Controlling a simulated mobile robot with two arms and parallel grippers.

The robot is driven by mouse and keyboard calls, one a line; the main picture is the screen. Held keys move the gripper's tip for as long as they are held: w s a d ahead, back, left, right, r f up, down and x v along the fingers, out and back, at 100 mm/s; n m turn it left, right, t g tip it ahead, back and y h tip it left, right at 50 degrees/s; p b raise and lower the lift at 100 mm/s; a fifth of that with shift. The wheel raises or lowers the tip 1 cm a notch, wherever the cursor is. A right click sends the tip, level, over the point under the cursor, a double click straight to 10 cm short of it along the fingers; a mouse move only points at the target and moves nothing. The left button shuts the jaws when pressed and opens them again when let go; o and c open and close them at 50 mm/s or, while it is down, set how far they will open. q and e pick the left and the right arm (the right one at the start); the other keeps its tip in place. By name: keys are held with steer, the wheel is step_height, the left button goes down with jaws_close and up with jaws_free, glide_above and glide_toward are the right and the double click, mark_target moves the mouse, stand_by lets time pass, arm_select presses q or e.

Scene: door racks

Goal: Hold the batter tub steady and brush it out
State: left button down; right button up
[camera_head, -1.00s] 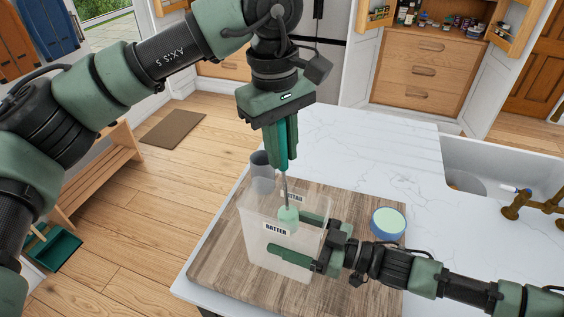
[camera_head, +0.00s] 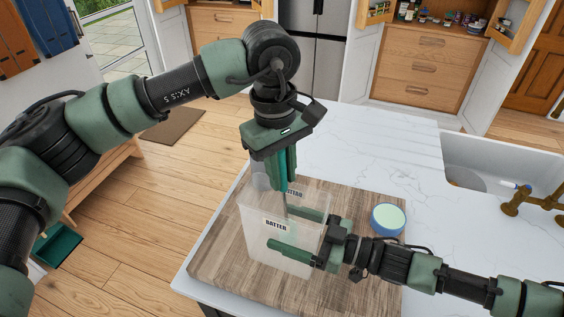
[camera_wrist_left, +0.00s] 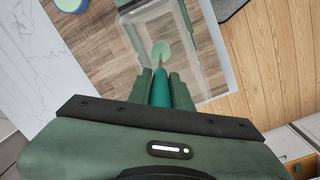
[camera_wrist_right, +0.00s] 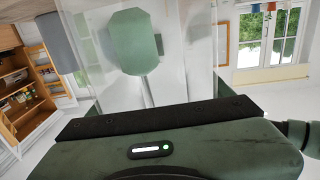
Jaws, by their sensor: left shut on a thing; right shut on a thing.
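The batter tub (camera_head: 254,238) is a clear, open-topped box with a BATTER label, upright on the wooden board. My right gripper (camera_head: 297,233) is shut on it, one finger along each side. My left gripper (camera_head: 285,183) is above the tub's mouth, pointing down and shut on the teal handle of a brush (camera_wrist_left: 159,90). The brush's thin stem reaches down into the tub. Its pale green head shows inside the tub in the right wrist view (camera_wrist_right: 130,42). Whether the head touches the wall or bottom is unclear.
The wooden board (camera_head: 222,256) lies on a white marble counter (camera_head: 345,140). A blue round container with a pale green top (camera_head: 388,219) stands right of the tub. A grey cup (camera_head: 260,177) is behind the tub, partly hidden. A sink (camera_head: 480,165) is at the right.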

stand_by(0.3)
arm_select(q)
steer(key=shift+s+a, duration=0.25)
steer(key=shift+s, duration=0.3)
steer(key=shift+s+a, duration=0.2)
steer(key=shift+s, duration=0.3)
step_height(320, 180, up, 21)
steer(key=a, duration=0.1)
steer(key=shift+a, duration=0.35)
stand_by(2.0)
stand_by(0.8)
arm_select(e)
steer(key=o, duration=1.5)
steer(key=shift+o, duration=0.2)
